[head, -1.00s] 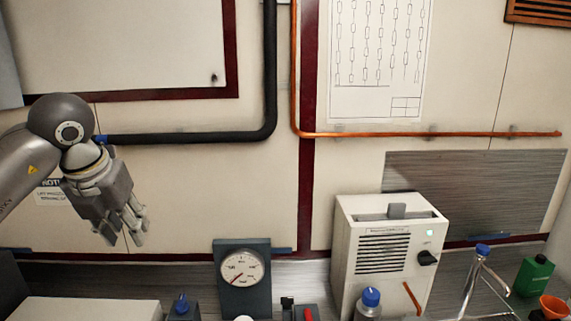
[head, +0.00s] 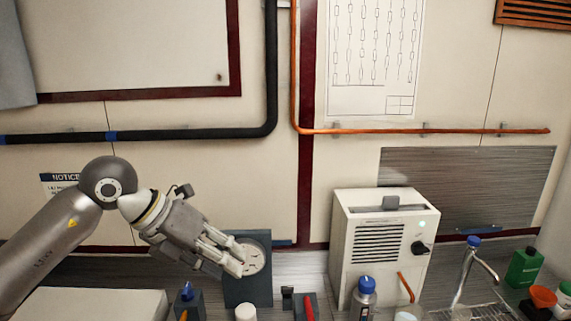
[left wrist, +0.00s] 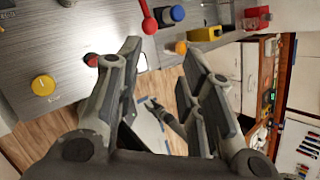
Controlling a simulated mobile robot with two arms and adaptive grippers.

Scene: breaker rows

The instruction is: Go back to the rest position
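My left gripper (head: 238,268) hangs in front of the gauge box (head: 262,292) in the head view and covers part of its dial. In the left wrist view the fingers of my left gripper (left wrist: 162,58) stand apart with nothing held between them. The wrist is tilted, with the fingers pointing down and right in the head view. My right gripper does not show in the head view. A small dark jointed part shows between the fingers in the left wrist view; I cannot tell what it is.
A white cabinet with a black knob (head: 418,248) stands on the counter. A blue-capped bottle (head: 363,293), tap (head: 466,270) and green bottle (head: 523,266) are near it. In the left wrist view are a red lever (left wrist: 148,20) and yellow knob (left wrist: 43,86).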

